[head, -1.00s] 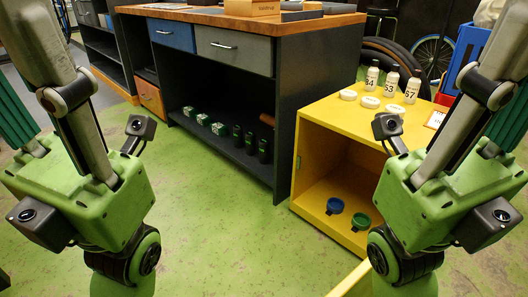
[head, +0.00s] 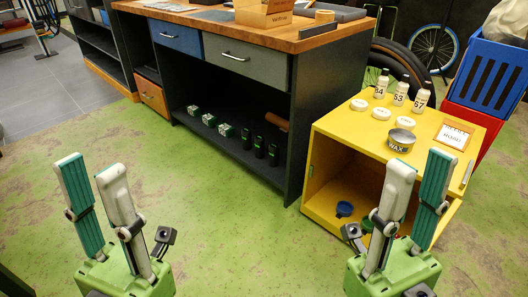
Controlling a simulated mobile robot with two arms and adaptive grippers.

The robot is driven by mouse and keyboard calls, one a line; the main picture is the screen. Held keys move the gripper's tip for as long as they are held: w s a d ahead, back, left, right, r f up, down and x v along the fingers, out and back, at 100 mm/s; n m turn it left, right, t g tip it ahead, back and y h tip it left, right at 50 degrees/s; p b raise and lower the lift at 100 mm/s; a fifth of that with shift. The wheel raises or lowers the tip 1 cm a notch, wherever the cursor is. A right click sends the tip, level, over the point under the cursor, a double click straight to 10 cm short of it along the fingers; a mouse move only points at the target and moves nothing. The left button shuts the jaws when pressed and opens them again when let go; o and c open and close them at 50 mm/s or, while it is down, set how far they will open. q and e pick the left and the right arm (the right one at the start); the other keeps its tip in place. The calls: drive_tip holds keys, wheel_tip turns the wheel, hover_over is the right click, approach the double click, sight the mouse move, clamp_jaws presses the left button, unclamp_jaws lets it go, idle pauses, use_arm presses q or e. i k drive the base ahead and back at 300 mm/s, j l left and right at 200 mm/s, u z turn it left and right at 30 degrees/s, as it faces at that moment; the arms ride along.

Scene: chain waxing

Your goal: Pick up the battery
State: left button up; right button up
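No object can be told for sure as the battery. On the low shelf of the dark workbench stand several small items: green-and-white boxes (head: 209,119) and dark upright cylinders with green marks (head: 259,147). My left gripper (head: 91,166) points up at the lower left, its two fingers apart and nothing between them. My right gripper (head: 419,160) points up at the lower right, also open and empty, in front of the yellow cabinet (head: 340,138). Both grippers are well apart from the shelf items.
The yellow cabinet holds numbered bottles (head: 400,92), white discs (head: 381,113), a wax tin (head: 400,141) and a framed sign (head: 453,136) on top. A blue cup (head: 344,209) is inside it. Blue and red bins (head: 492,75) stand behind. The green floor before the workbench is clear.

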sight(273, 147)
drive_tip(key=i+j+z, duration=0.4)
drive_tip(key=i+j, duration=0.2)
drive_tip(key=i+j+z, duration=0.2)
drive_tip(key=j, duration=0.25)
drive_tip(key=i+j+z, duration=0.4)
drive_tip(key=j, duration=0.5)
drive_tip(key=i+j+z, duration=0.1)
drive_tip(key=j, duration=0.3)
drive_tip(key=i+j+z, duration=0.15)
drive_tip(key=j, duration=0.25)
drive_tip(key=i+j+z, duration=0.1)
drive_tip(key=j, duration=0.3)
drive_tip(key=i+j+z, duration=0.1)
drive_tip(key=j, duration=0.35)
drive_tip(key=i+j+z, duration=0.15)
drive_tip(key=j, duration=0.25)
